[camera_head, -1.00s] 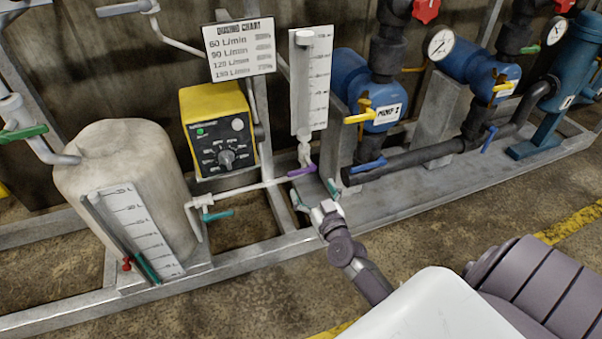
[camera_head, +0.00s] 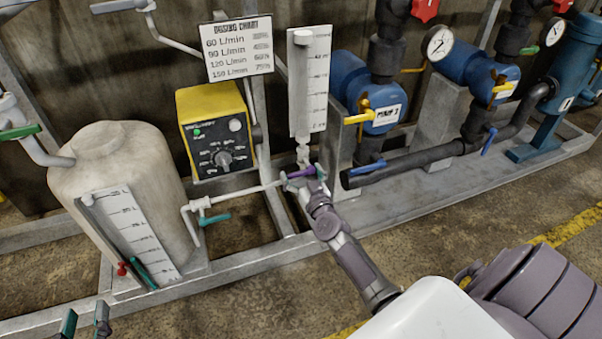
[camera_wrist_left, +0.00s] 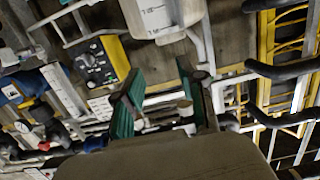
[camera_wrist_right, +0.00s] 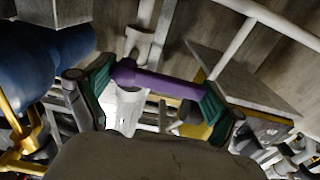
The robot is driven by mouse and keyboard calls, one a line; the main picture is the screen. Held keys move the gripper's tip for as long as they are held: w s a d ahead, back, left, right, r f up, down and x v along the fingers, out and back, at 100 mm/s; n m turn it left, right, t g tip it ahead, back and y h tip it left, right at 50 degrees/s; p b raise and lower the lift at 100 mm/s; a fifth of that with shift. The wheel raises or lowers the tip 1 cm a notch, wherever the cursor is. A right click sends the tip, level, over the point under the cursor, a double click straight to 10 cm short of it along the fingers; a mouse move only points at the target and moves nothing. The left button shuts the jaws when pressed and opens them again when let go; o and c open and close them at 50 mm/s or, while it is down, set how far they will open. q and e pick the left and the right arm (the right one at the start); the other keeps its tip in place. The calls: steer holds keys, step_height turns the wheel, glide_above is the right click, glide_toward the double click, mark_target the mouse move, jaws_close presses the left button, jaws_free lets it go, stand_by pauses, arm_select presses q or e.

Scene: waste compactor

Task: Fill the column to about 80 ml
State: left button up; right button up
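The column (camera_head: 304,75) is a narrow upright tube in front of a white graduated scale; its liquid level is too small to tell. Below it is a purple valve handle (camera_head: 300,173), lying nearly level. My right gripper (camera_head: 305,180) is at this handle. In the right wrist view the purple handle (camera_wrist_right: 160,84) spans the gap between the two green-padded fingers (camera_wrist_right: 160,97), which are wide apart; contact is hard to tell. My left gripper (camera_head: 86,322) is at the lower left of the head view, open and empty, with its fingers (camera_wrist_left: 158,105) apart in the left wrist view.
A pale tank (camera_head: 112,170) with its own scale and a red valve stands at left. A yellow dosing pump (camera_head: 216,130) sits beside it under a dosing chart (camera_head: 237,48). Teal-handled valves (camera_head: 215,219) are on nearby pipes. A blue pump (camera_head: 378,100) stands right of the column.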

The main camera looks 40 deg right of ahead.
steer(key=c, duration=0.9)
steer(key=shift+o, duration=0.2)
arm_select(q)
steer(key=shift+f, duration=0.1)
arm_select(e)
steer(key=n+p, duration=0.1)
steer(key=n, duration=0.1)
steer(key=n+p, duration=0.2)
steer(key=shift+f, duration=0.4)
arm_select(q)
steer(key=s+a+f+g+y+p, duration=0.1)
steer(key=s+a+f+g, duration=0.2)
steer(key=s+f+g, duration=0.3)
steer(key=s+a+f+g+y+p, duration=0.1)
steer(key=s+a+f+g+y, duration=0.1)
steer(key=s+f+g, duration=0.3)
steer(key=shift+s+a+f+n+g, duration=0.35)
steer(key=shift+s+a+g, duration=0.2)
steer(key=shift+s, duration=1.7)
arm_select(e)
steer(key=shift+s+d+f+n, duration=0.15)
steer(key=shift+d+f+n, duration=0.35)
steer(key=shift+n, duration=1.85)
steer(key=shift+s+d+f+n, duration=0.1)
steer(key=shift+d+f+n, duration=0.35)
steer(key=shift+n, duration=1.95)
steer(key=shift+s+d+f+n, duration=0.15)
steer(key=shift+d+f+n, duration=0.3)
steer(key=shift+n, duration=1.9)
steer(key=shift+d, duration=0.1)
